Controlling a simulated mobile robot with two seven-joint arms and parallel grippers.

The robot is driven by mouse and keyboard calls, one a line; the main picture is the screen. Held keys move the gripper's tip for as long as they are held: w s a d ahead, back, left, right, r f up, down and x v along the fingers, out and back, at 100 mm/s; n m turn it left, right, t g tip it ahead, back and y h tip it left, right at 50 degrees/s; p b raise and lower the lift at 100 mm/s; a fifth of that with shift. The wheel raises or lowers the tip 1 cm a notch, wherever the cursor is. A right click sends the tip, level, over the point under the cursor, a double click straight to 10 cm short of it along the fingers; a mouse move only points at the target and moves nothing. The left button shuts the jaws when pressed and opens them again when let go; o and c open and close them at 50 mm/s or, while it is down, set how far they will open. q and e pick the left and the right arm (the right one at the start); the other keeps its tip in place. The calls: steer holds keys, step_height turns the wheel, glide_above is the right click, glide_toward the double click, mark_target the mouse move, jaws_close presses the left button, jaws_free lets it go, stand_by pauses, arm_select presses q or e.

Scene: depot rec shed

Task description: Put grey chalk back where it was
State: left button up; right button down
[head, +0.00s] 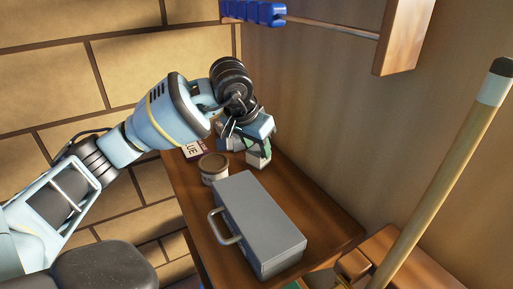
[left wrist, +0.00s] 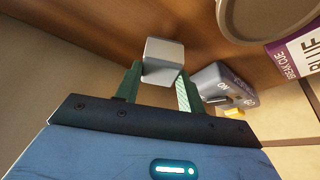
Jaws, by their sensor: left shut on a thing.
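The grey chalk (left wrist: 163,60) is a small pale grey cube in the left wrist view. It sits between the two green fingers of my left gripper (left wrist: 158,84), which is shut on it. In the head view my left gripper (head: 250,147) is over the far end of the wooden shelf (head: 309,203), beyond the grey case. The gripper partly hides the chalk there, and I cannot tell whether the chalk touches the shelf. My right gripper is not in view.
A round tin (head: 214,167) and a printed card (head: 194,149) are left of the gripper. A grey case (head: 262,216) fills the shelf's middle. A grey labelled device (left wrist: 222,82) lies near the fingers.

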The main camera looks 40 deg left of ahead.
arm_select(q)
steer(key=shift+f, duration=0.35)
steer(key=shift+f, duration=0.15)
steer(key=o, duration=0.9)
steer(key=shift+r, duration=0.35)
steer(key=shift+p+v, duration=0.45)
steer(key=shift+v, duration=5.4)
